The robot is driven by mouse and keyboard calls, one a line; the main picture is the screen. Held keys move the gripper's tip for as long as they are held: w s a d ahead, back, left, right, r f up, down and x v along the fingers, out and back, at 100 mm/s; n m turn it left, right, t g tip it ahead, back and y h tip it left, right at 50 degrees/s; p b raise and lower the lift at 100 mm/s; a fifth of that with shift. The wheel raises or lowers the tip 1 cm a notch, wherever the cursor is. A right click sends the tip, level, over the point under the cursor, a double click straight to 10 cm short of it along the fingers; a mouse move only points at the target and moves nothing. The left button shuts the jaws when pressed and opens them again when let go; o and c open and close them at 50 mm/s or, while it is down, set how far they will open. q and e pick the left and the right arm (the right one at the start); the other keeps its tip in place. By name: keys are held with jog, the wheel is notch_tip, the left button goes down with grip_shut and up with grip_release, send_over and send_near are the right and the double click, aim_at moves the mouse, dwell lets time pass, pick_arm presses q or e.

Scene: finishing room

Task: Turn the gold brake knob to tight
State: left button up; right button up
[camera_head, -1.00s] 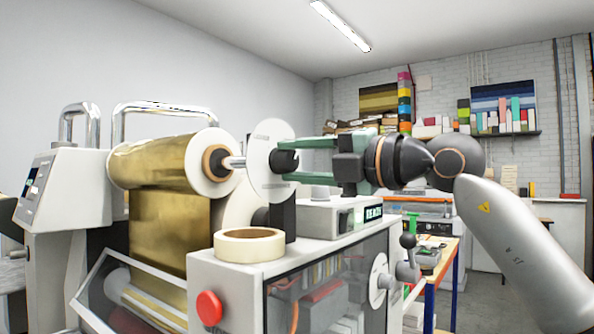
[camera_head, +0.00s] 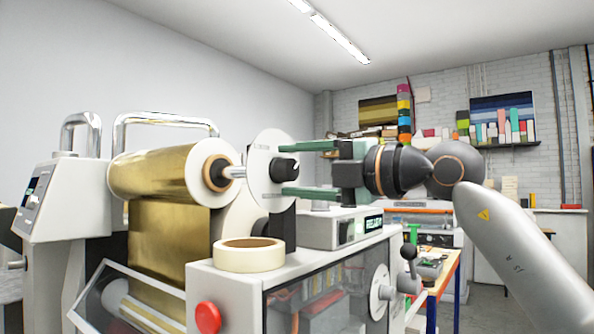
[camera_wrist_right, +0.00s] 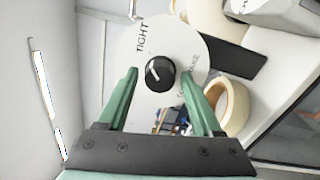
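The gold brake knob is a black round knob (camera_head: 285,168) on a white dial disc (camera_head: 262,160) at the shaft end of the gold foil roll (camera_head: 155,172). In the right wrist view the knob (camera_wrist_right: 160,73) carries a short white line. The word TIGHT is printed on the disc (camera_wrist_right: 182,40) at the knob's upper left, and another partly readable word is at its lower right. My right gripper (camera_head: 285,170) is open, its green fingers on either side of the knob with gaps between. It also shows in the wrist view (camera_wrist_right: 160,78). My left gripper is not in view.
A cream tape roll (camera_head: 248,255) sits on the machine's top near a red button (camera_head: 207,317). A box with a lit display (camera_head: 345,228) stands below my right gripper. A crank handle (camera_head: 408,253) sticks out at the machine's right side.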

jog(key=shift+o, duration=0.4)
jog(key=shift+d, duration=0.1)
jog(key=shift+s+d, duration=0.2)
jog(key=shift+d, duration=0.05)
jog(key=b+v, duration=0.2)
jog(key=v, duration=0.9)
jog(key=shift+s+d, duration=0.25)
jog(key=shift+f, duration=0.1)
